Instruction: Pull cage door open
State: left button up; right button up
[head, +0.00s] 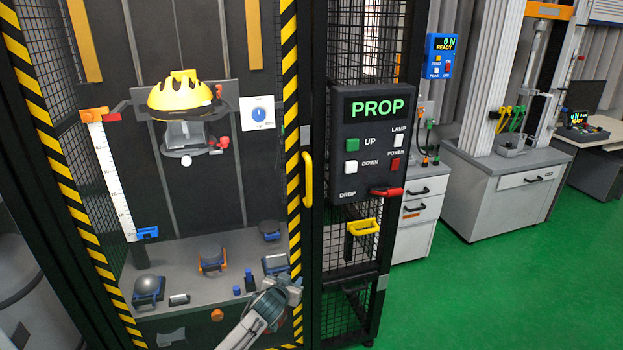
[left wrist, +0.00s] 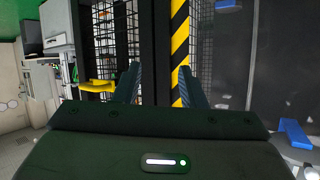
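The cage door's yellow vertical handle (head: 307,179) is on the dark upright just right of the yellow-black striped edge (head: 293,130). The door looks closed, with the tower's inside visible through it. My left gripper (head: 292,284) is in front of the lower right part of the door, below the handle and apart from it. In the left wrist view its two fingers (left wrist: 158,82) are spread with nothing between them. The striped edge (left wrist: 180,45) shows beyond the fingers; I cannot make out the handle there. My right gripper is not in view.
A yellow helmet (head: 180,94) sits on a carriage inside the cage. A control panel (head: 368,145) with a red lever (head: 386,191) is right of the door, above a yellow bracket (head: 363,227). Grey cabinets (head: 500,195) stand farther right. The green floor (head: 470,290) is clear.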

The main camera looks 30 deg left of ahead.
pick_arm(q)
jog(key=w+r+t+p, duration=0.1)
jog(key=w+r+t, duration=0.25)
jog(key=r, duration=1.45)
jog(key=n+t+y+p, duration=0.1)
send_near(308, 175)
jog(key=p+x, duration=0.3)
jog(key=x, duration=0.6)
jog(key=shift+w+a+p, duration=0.1)
jog(key=shift+w+p, duration=0.1)
jog(key=shift+p, duration=0.15)
jog(key=shift+x, duration=0.8)
jog(key=shift+f, duration=0.1)
grip_shut()
